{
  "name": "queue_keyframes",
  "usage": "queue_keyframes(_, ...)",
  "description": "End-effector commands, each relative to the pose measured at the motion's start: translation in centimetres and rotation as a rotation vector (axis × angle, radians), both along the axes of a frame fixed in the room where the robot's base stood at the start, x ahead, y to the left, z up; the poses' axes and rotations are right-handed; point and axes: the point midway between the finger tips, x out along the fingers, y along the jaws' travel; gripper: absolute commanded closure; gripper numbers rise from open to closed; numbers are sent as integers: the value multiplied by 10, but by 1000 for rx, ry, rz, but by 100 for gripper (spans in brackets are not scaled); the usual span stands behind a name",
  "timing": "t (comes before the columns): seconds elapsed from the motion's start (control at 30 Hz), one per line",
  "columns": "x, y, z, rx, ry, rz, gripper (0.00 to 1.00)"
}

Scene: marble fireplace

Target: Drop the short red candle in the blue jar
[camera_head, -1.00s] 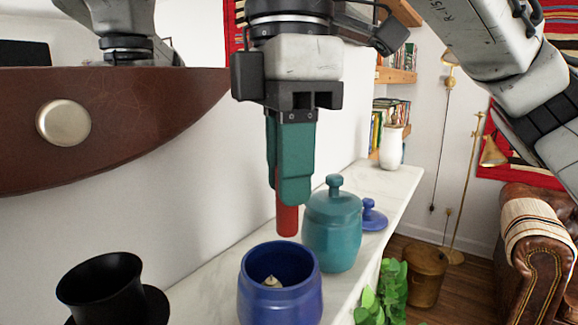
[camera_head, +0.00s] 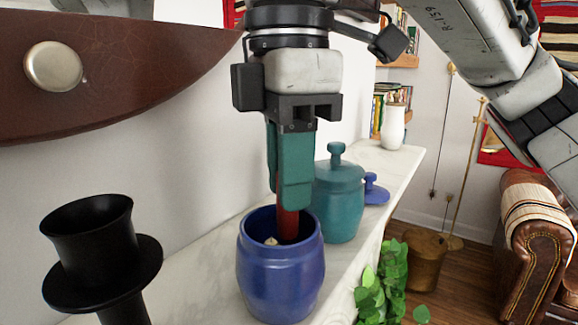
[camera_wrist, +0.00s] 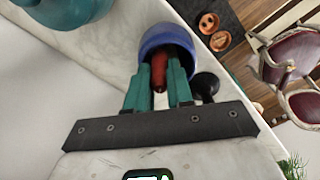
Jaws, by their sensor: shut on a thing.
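My gripper (camera_head: 291,205) points straight down and is shut on the short red candle (camera_head: 288,224). The candle's lower end is inside the mouth of the open blue jar (camera_head: 280,278), near its back right rim. A pale candle tip (camera_head: 271,241) shows inside the jar to the left of the red candle. In the wrist view the red candle (camera_wrist: 159,70) lies between the two green fingers (camera_wrist: 158,92), over the blue jar (camera_wrist: 168,38). The candle's bottom is hidden by the jar wall.
A lidded teal jar (camera_head: 338,200) stands close behind the blue jar, with a blue lid (camera_head: 375,190) beyond it on the marble mantel (camera_head: 400,165). A black candle holder (camera_head: 95,250) is at front left. A white vase (camera_head: 393,127) stands at the far end.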

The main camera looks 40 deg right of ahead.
Motion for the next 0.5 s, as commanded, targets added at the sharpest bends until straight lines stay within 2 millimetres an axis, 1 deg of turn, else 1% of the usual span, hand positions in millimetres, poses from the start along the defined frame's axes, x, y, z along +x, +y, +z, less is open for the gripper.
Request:
queue_keyframes(0.03,0,0,0,0,0,0,100)
queue_keyframes(0.07,0,0,0,0,0,0,77)
queue_keyframes(0.1,0,0,0,0,0,0,73)
queue_keyframes(0.33,0,0,0,0,0,0,51)
queue_keyframes(0.37,0,0,0,0,0,0,49)
queue_keyframes(0.5,0,0,0,0,0,0,49)
